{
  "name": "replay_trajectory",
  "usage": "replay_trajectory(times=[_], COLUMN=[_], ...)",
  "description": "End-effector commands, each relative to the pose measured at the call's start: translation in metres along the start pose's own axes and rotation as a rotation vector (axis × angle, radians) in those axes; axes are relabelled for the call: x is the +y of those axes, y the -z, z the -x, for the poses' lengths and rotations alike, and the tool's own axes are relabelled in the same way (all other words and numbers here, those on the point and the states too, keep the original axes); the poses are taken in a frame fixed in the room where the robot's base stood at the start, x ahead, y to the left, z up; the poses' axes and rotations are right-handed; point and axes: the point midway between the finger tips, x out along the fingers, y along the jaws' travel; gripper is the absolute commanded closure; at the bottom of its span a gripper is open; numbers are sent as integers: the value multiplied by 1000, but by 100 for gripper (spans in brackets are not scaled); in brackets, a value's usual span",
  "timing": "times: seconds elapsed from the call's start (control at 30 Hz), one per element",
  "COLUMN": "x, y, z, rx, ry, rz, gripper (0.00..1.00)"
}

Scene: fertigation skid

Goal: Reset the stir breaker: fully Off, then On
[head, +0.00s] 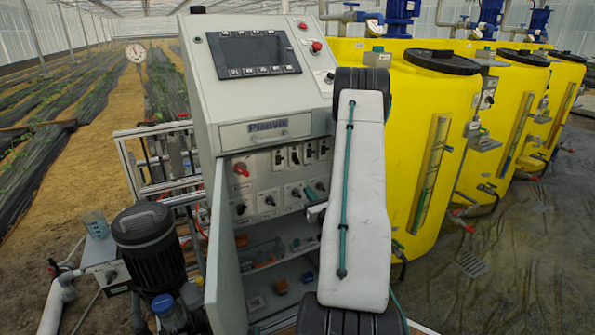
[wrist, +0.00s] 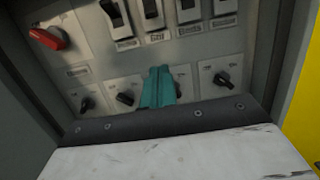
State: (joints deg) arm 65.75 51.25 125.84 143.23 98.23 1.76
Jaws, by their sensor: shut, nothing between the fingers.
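A row of several breakers with black levers runs along the upper panel inside the open cabinet. In the wrist view I see a left breaker (wrist: 115,17), a second breaker (wrist: 151,12), a third (wrist: 187,9) and a right one (wrist: 225,5), their tops cut off. The labels below are too blurred to tell surely which is the stir breaker, and lever positions are unclear. The breaker row also shows in the head view (head: 294,155). My gripper (wrist: 160,72), with teal fingers, is shut and empty, below the breakers in front of the rotary knob row.
A red rotary switch (wrist: 48,39) is left of the breakers. Black knobs (wrist: 125,98) and (wrist: 222,78) flank my gripper. The cabinet door (head: 228,250) stands open on the left. Yellow tanks (head: 430,130) stand on the right. A pump (head: 148,240) is at front left.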

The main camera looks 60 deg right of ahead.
Motion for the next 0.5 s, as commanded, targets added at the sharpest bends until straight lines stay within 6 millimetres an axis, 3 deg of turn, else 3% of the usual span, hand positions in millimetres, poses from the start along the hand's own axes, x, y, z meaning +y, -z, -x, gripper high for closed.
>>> replay_trajectory(times=[0.23,0.5], x=[1,0], y=[0,-1], z=[-14,-67], rx=[-1,-3], ry=[-3,-2], rz=[1,2], gripper=[100,100])
